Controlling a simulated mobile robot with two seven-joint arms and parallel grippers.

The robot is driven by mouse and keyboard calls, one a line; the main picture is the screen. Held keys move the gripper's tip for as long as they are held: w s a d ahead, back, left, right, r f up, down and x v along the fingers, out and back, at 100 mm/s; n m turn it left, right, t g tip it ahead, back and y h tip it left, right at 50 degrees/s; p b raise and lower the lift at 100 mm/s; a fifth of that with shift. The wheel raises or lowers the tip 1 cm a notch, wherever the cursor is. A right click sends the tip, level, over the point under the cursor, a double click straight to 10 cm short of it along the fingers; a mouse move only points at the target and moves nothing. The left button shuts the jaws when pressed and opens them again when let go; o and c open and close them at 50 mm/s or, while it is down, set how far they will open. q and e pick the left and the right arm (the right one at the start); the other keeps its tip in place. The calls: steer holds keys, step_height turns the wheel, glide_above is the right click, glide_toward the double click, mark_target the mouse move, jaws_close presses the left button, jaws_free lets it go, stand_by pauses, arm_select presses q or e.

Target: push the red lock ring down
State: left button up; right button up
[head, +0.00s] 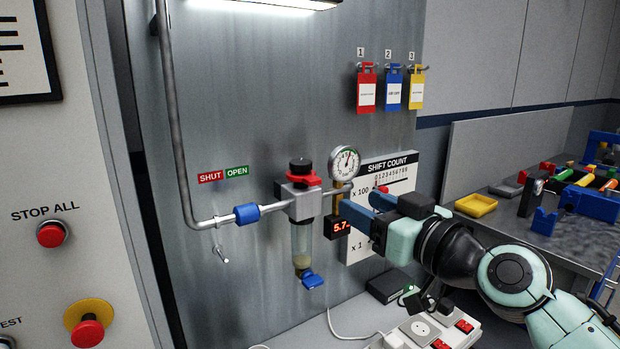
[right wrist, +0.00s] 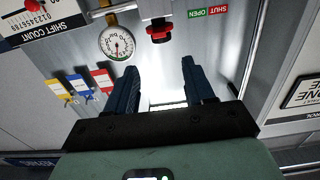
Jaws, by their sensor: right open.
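The red lock ring (head: 304,178) sits around the neck of the filter-regulator, just under its black knob (head: 300,164). It also shows in the right wrist view (right wrist: 158,29), upside down and ahead of the fingers. The regulator's grey body (head: 300,201) is below the ring, with a clear bowl (head: 301,243) under it. My right gripper (head: 357,203) is open and empty. It is to the right of the ring and a little lower, apart from it. Its blue fingers also show in the right wrist view (right wrist: 158,72). My left gripper is not in view.
A pressure gauge (head: 344,163) stands between ring and gripper. A red-digit display (head: 338,228) hangs below it. A pipe with a blue sleeve (head: 246,213) runs left. A shift count board (head: 395,168) is behind the gripper. Tags (head: 391,91) hang above; a power strip (head: 430,329) is below.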

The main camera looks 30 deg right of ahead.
mark_target(316, 181)
arm_select(q)
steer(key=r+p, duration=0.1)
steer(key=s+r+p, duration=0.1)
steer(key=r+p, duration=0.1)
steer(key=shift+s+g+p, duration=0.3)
steer(key=shift+p, duration=0.1)
arm_select(e)
steer(key=w, duration=0.8)
steer(key=w+a, duration=0.1)
steer(key=w, duration=0.3)
steer(key=shift+w, duration=0.2)
